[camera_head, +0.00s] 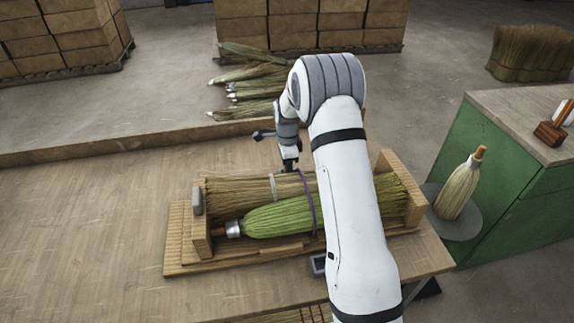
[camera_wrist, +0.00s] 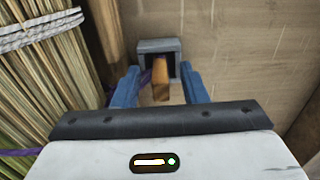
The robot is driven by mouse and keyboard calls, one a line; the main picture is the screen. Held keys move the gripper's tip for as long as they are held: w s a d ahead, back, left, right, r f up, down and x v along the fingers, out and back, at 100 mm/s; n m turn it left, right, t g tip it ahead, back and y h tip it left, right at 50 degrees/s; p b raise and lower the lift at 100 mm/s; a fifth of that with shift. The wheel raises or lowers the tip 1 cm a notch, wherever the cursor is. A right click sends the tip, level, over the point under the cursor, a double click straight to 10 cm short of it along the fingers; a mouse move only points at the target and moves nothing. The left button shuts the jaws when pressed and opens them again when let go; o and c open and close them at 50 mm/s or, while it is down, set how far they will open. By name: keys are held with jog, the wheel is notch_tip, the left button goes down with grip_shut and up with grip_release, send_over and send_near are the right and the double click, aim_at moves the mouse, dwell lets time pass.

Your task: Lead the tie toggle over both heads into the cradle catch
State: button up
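In the wrist view a small wooden toggle (camera_wrist: 160,80) stands between my gripper's two blue fingers (camera_wrist: 159,86), with a gap visible on both sides. Its far end is at the dark opening of a grey block (camera_wrist: 158,45), which looks like the catch; how deep it sits is unclear. A purple tie (camera_head: 308,200) runs over the straw-coloured head (camera_head: 235,190) and the green head (camera_head: 275,218), side by side in the wooden cradle (camera_head: 178,245). In the head view my gripper (camera_head: 289,168) is low at the cradle's far side; the toggle is hidden there.
My arm covers the cradle's right part. A small grey box (camera_head: 318,266) sits at its near side. Loose brooms (camera_head: 245,85) lie behind the bench. A green cabinet (camera_head: 510,190) and upright broom (camera_head: 461,185) stand right. The bench's left is clear.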

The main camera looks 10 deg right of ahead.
notch_tip(320, 180, up, 8)
jog(key=shift+b, duration=0.5)
jog(key=s+r+n+t, duration=0.1)
jog(key=s+r+n, duration=0.8)
jog(key=s+r, duration=0.6)
jog(key=s+f+n+t, duration=0.1)
jog(key=s+n, duration=0.8)
jog(key=s, duration=1.2)
jog(key=shift+f+t, duration=0.4)
jog(key=shift+f, duration=0.1)
jog(key=shift+d, duration=0.1)
